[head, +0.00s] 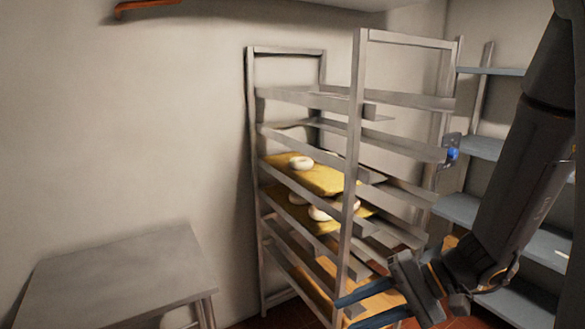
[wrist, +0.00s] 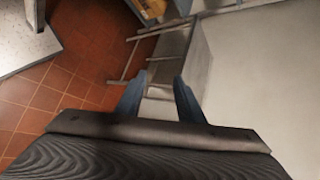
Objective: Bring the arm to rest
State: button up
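My gripper (head: 362,302) hangs at the lower right of the head view, in front of the lower part of a metal rack. Its two blue fingers are apart with nothing between them. In the wrist view my gripper (wrist: 160,92) also shows open and empty, with floor and a metal frame beyond it. My dark arm comes down from the upper right of the head view.
The tall metal rack (head: 349,190) holds yellow boards (head: 325,180) with white bagels (head: 301,162). A metal table (head: 115,268) stands at the lower left. Blue-grey shelves (head: 480,147) line the right wall. Red tiled floor (wrist: 85,60) shows in the wrist view.

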jog(key=s+d+f+n+g+h, duration=0.3)
jog(key=s+h, duration=0.3)
jog(key=h, duration=0.1)
jog(key=w+d+r+n+t+h, duration=0.2)
jog(key=w+d+t+h, duration=0.1)
jog(key=w+d+h, duration=0.1)
jog(key=shift+w+r+n, duration=0.3)
jog(key=shift+w+r, duration=0.1)
jog(key=shift+w, duration=0.1)
